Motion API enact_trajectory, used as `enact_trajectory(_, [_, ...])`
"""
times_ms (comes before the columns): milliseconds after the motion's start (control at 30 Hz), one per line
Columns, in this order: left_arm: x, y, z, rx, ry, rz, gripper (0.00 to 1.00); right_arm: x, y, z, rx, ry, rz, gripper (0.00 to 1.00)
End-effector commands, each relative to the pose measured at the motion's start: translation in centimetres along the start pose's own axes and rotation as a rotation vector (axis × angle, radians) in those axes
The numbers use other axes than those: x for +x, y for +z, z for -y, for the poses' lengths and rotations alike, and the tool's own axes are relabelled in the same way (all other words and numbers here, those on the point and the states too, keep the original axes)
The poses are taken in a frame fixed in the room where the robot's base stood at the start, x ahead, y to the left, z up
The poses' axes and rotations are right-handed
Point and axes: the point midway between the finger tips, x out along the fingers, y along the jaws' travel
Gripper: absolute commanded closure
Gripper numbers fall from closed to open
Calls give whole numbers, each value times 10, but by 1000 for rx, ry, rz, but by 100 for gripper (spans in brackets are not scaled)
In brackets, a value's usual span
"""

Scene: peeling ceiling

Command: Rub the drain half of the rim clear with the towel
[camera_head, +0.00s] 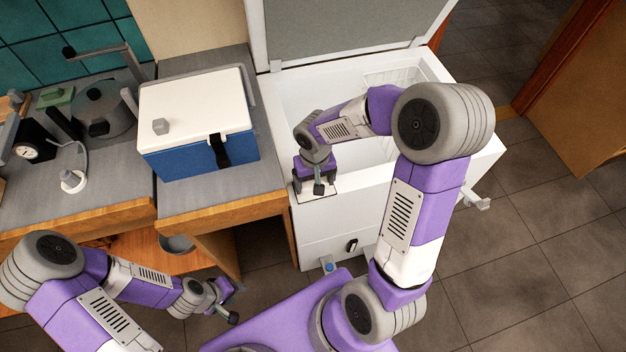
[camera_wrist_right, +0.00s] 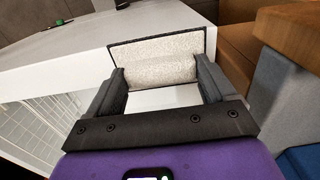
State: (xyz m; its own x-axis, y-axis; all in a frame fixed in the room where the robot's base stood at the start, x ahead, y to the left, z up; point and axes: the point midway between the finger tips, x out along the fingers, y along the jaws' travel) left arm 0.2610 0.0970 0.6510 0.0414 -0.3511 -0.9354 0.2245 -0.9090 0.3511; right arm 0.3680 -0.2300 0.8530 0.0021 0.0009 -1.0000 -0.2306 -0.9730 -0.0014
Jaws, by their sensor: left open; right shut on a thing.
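A white chest freezer (camera_head: 318,236) stands with its lid open, and its rim (camera_head: 358,182) runs around the open well. My right gripper (camera_head: 318,190) is over the front left corner of the rim, shut on a pale towel. In the right wrist view the speckled off-white towel (camera_wrist_right: 160,72) shows between the fingers of that gripper (camera_wrist_right: 166,90), partly rolled, lying at the white rim. A small blue fitting (camera_head: 329,266) shows low on the freezer's front. My left gripper (camera_head: 232,302) is open and empty, low in front of the counter.
A blue cooler box (camera_head: 200,155) with a white lid stands on the counter left of the freezer. A wire basket (camera_head: 390,76) hangs in the well's far right. The raised lid (camera_head: 345,25) blocks the back. Tiled floor at right is clear.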

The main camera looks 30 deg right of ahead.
Motion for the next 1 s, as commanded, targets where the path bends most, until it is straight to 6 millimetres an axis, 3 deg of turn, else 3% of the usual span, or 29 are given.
enact_trajectory(233, [-5, 0, -2, 0, 0, 0, 57, 1, 1, -31, 7, 3, 5, 83])
enact_trajectory(667, [-6, 0, -2, 0, 0, 0, 57, 1, 2, -38, 5, 4, 6, 83])
enact_trajectory(1000, [-13, 1, -5, 0, 0, 0, 57, 0, 2, -73, 7, 4, 5, 83])
